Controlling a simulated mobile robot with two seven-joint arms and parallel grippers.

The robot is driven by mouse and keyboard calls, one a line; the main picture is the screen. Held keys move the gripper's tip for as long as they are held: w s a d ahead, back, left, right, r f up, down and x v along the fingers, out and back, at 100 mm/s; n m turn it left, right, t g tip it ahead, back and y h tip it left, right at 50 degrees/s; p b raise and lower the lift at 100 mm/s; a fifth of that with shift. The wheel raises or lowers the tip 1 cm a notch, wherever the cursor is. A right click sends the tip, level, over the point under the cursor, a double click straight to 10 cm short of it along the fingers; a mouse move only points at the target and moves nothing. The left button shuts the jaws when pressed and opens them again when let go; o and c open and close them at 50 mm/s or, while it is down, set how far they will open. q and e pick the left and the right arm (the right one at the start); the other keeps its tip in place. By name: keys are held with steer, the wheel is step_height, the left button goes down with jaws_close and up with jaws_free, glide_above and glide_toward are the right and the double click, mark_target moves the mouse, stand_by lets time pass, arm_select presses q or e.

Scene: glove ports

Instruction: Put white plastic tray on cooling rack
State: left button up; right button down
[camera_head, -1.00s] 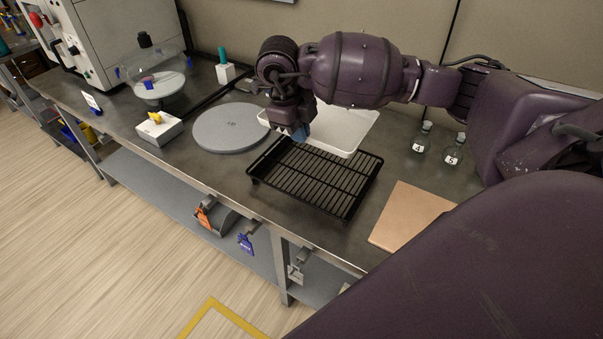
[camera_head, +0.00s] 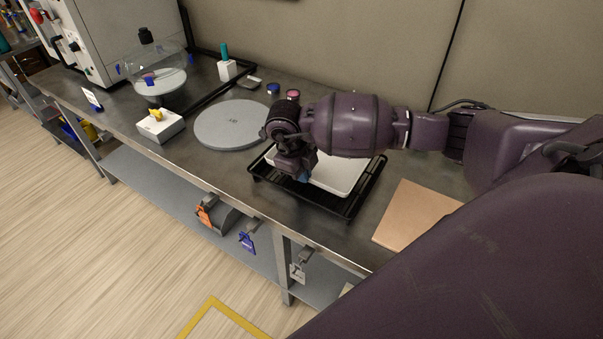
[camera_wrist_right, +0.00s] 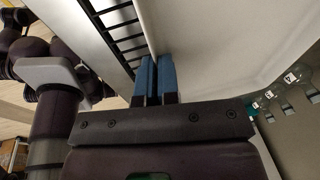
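The white plastic tray (camera_head: 345,176) is over the black wire cooling rack (camera_head: 325,205) in the head view, within most of its outline. The rack's front edge and right side show around it. I cannot tell whether the tray rests on the bars or hangs just above. My right gripper (camera_head: 303,178) is at the tray's front left. In the right wrist view its blue fingers (camera_wrist_right: 156,80) are close together on the wall of the tray (camera_wrist_right: 215,40), with rack bars (camera_wrist_right: 122,32) beside and below. My right forearm hides the tray's back part. My left gripper is not in view.
A round grey plate (camera_head: 232,124) lies left of the rack, and a tan board (camera_head: 415,214) lies to its right. Two small lidded jars (camera_head: 283,92) stand behind. Glass bottles (camera_wrist_right: 285,92) show in the wrist view. The bench's front edge is close to the rack.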

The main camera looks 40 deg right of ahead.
steer(key=shift+f, duration=0.15)
steer(key=shift+f, duration=0.15)
steer(key=c, duration=1.4)
jaws_free()
steer(key=shift+o, duration=0.2)
steer(key=shift+w+a+r, duration=0.1)
steer(key=shift+r, duration=0.45)
steer(key=v, duration=1.1)
steer(key=shift+p, duration=0.4)
steer(key=shift+r, duration=0.15)
